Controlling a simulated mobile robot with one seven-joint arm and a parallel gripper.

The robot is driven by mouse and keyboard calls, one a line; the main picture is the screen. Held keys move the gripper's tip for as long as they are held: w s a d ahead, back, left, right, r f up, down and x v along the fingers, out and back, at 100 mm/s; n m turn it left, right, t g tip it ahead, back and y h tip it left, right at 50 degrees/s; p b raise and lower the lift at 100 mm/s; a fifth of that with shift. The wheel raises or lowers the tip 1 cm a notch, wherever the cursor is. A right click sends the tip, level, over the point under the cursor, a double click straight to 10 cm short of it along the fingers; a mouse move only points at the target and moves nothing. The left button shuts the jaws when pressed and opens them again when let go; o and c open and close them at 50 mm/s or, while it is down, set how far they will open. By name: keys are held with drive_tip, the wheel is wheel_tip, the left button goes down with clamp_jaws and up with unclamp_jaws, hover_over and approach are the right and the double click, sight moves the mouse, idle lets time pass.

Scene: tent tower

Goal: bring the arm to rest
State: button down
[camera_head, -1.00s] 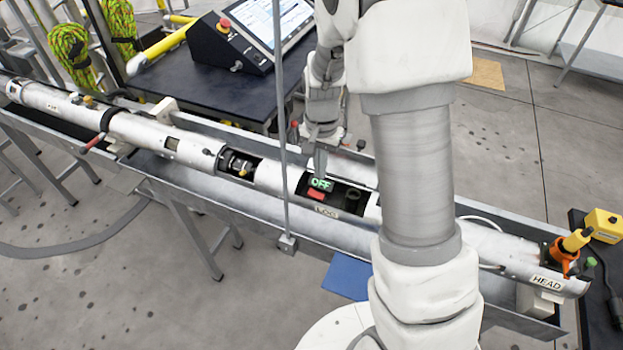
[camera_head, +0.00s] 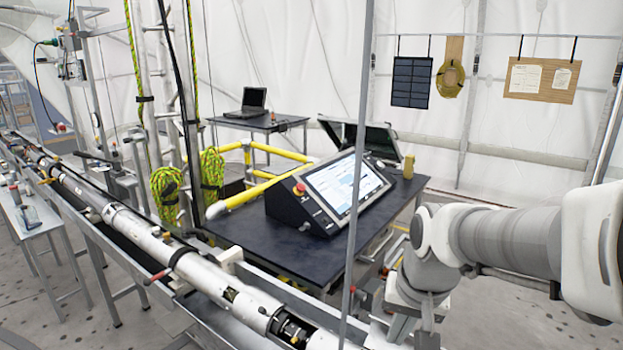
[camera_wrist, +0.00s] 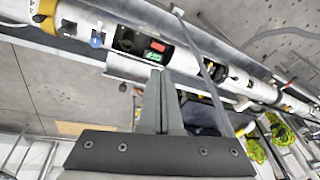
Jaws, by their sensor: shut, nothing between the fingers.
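My gripper (camera_wrist: 163,73) is shut and empty in the wrist view, its two fingers together and pointing at the long white tube (camera_wrist: 98,27). An open bay in the tube shows a red block (camera_wrist: 158,46) and a green-lit label (camera_wrist: 153,56) just beyond the fingertips. I cannot tell the exact gap, but no contact shows. In the head view my arm (camera_head: 510,240) reaches in from the right and bends down at the bottom. The fingertips are out of sight there. The tube (camera_head: 140,233) runs along the left in its metal trough.
A dark table (camera_head: 250,240) with a tilted touchscreen console (camera_head: 335,190) stands left of my arm. A thin vertical pole (camera_head: 358,150) rises before it. Yellow rails (camera_head: 245,195) and green ropes (camera_head: 165,190) are behind. The white wall has hanging boards (camera_head: 540,80).

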drive_tip(key=s+r+n+t, duration=0.2)
drive_tip(key=s+r, duration=0.3)
drive_tip(key=s, duration=0.6)
drive_tip(key=shift+d+n+t+h, duration=0.25)
drive_tip(key=shift+n+t+h, duration=0.05)
drive_tip(key=shift+n, duration=0.3)
drive_tip(key=shift+d+r, duration=0.15)
